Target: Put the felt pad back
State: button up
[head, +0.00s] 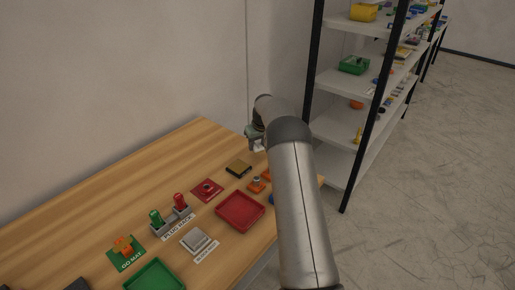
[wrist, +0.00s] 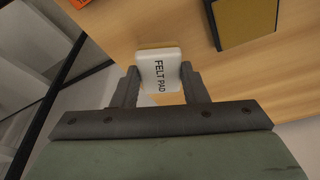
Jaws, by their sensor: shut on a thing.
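The felt pad (wrist: 159,72) is a small white block with rounded edges, lettered "FELT PAD". In the wrist view it sits between the two dark fingers of my gripper (wrist: 160,88), which is shut on it. In the head view my gripper (head: 257,142) is over the far right end of the wooden table, partly behind my arm. A bit of the white pad (head: 259,147) shows below it. I cannot tell whether the pad touches the table.
A dark block with a yellow top (head: 238,169) lies close by on the table; it also shows in the wrist view (wrist: 248,22). Nearer stand a red tray (head: 240,212), a plug rack (head: 170,220) and a green tray (head: 155,276). A shelf rack (head: 340,85) stands right of the table.

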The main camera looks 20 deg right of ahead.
aim_at(258, 146)
jog(key=shift+w+d+f, duration=0.1)
jog(key=shift+w+f, duration=0.1)
jog(key=shift+f, duration=1.85)
jog(key=o, duration=1.1)
jog(key=shift+r, duration=0.1)
